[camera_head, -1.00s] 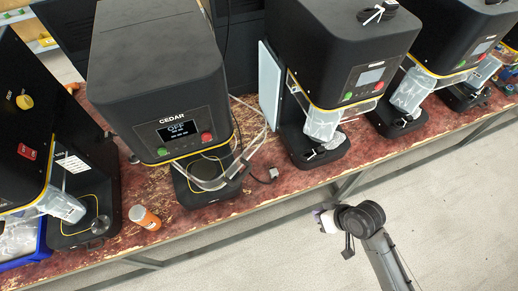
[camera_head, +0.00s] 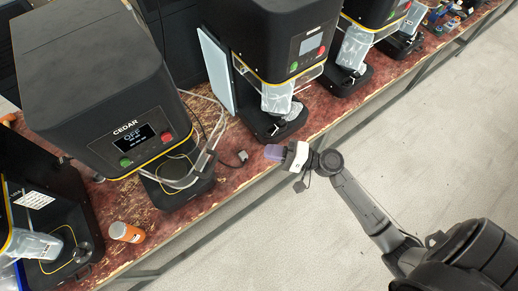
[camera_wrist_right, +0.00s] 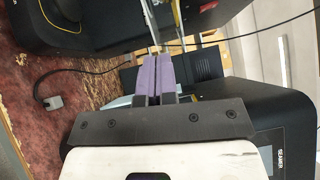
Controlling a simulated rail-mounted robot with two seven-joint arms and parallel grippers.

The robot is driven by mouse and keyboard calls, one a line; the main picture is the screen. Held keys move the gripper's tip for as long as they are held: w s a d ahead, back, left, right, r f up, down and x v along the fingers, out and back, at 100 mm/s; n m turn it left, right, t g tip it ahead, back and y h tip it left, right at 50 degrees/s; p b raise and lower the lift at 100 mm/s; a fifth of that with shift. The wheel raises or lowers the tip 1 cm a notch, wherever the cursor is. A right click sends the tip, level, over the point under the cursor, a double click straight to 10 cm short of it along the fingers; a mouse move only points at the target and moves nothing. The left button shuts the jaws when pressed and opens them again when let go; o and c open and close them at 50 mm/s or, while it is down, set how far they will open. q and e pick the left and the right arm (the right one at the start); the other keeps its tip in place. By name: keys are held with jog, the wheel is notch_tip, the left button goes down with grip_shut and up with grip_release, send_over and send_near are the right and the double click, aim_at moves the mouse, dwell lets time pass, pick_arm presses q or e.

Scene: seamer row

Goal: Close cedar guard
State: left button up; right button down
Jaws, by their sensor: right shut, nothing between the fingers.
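The CEDAR machine (camera_head: 110,95) is a black box on the bench, with its display reading OFF between a green and a red button. Thin pale bars under its head reach out to the right and end in a dark piece (camera_head: 203,163); this looks like its guard, swung out from the front, but I cannot tell its exact angle. My right gripper (camera_head: 274,152) is shut and empty, to the right of the guard and apart from it, near the bench's front edge. Its purple fingers (camera_wrist_right: 158,75) sit together in the wrist view. My left gripper is not in view.
A second black machine (camera_head: 275,40) with a clear guard (camera_head: 277,98) stands to the right, a pale panel (camera_head: 216,70) on its left side. A loose cable plug (camera_head: 243,156) lies between the machines. The floor in front is clear.

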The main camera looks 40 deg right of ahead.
jog(key=w+a+r+p, duration=0.1)
jog(key=w+a+p, duration=0.3)
jog(key=a, duration=0.6)
jog(key=shift+w, duration=1.1)
jog(key=shift+r, duration=0.1)
